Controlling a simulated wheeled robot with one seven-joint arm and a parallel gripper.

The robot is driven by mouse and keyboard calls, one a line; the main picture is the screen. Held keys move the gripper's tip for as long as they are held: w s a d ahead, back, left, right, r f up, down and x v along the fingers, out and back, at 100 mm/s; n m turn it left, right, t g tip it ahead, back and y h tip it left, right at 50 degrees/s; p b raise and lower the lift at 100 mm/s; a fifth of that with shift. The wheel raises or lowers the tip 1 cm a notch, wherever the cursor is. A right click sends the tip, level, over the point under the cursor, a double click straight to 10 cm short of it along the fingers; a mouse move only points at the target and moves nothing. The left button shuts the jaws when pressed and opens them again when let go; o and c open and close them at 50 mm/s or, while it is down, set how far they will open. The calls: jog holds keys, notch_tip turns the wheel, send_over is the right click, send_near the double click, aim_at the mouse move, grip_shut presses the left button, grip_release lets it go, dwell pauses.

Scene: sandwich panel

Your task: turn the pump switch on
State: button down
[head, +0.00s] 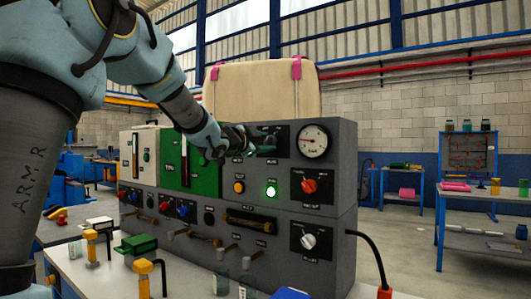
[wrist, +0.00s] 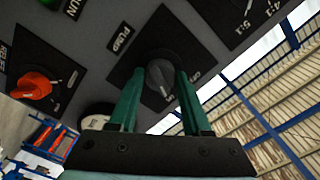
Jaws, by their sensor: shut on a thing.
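The pump switch (wrist: 160,76) is a dark round knob on a black plate under the label PUMP in the wrist view. A pale mark on the knob points down and slightly right in that view; I cannot tell its setting for sure. The two green fingers of my gripper (wrist: 159,84) stand on either side of the knob and are shut on it. In the head view my gripper (head: 258,139) is at the upper part of the grey panel (head: 345,165), left of the gauge, and hides most of the switch.
A white gauge (head: 313,141) is right of my gripper. Below are a red knob (head: 309,186), a lit green button (head: 271,191), a yellow button (head: 239,187) and a white-grey knob (head: 308,240). A beige case (head: 262,88) with pink straps stands on top of the panel.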

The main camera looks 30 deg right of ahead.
jog(key=shift+m+b, duration=0.4)
jog(key=shift+m, duration=0.2)
jog(key=shift+c, duration=1.8)
grip_release()
jog(key=b+v, duration=0.2)
jog(key=v, duration=0.8)
jog(key=shift+s+a, duration=0.15)
jog(key=shift+a, duration=0.25)
